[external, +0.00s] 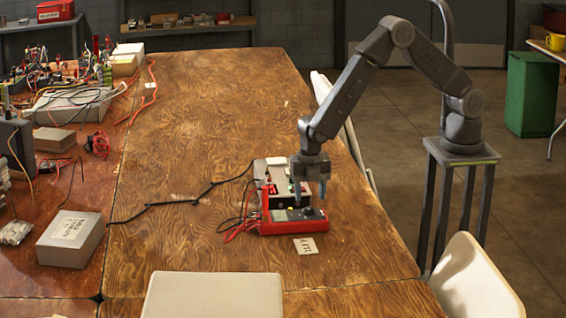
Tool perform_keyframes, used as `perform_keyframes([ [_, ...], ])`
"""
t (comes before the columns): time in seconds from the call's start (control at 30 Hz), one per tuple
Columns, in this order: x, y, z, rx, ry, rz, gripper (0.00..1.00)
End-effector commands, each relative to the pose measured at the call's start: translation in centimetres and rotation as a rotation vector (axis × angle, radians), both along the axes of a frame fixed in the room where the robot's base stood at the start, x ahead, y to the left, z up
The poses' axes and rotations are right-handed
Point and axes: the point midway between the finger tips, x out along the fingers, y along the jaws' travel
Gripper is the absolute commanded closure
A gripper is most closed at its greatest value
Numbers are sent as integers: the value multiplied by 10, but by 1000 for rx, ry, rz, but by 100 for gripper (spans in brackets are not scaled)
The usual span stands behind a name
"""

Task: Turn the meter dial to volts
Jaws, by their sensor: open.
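The red meter (285,228) lies on the wooden table (210,120), right of the middle of the picture. It has a dark face, but its dial is too small and too close under my gripper to read, so I cannot tell its setting. My gripper (309,196) points down just above the right part of the meter, with its fingers apart. Whether the fingers touch the dial or straddle it cannot be made out.
A grey box with a red display (262,172) stands directly behind the meter. Red and black leads (233,228) run to its left. A small paper label (305,246) lies in front. A grey case (212,296) sits at the near edge. The far table is mostly clear.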

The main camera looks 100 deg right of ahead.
Motion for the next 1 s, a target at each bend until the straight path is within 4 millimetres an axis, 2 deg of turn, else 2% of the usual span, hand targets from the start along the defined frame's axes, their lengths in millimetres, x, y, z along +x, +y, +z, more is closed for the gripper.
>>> perform_keyframes([
  [0.1, 0, 0, -19, -1, 1, 0, 47],
  [0.23, 0, 0, -31, 0, 0, -1, 47],
  [0.63, 0, 0, -37, 0, -2, -1, 48],
  [1.0, 0, 0, -37, 0, -2, -1, 83],
])
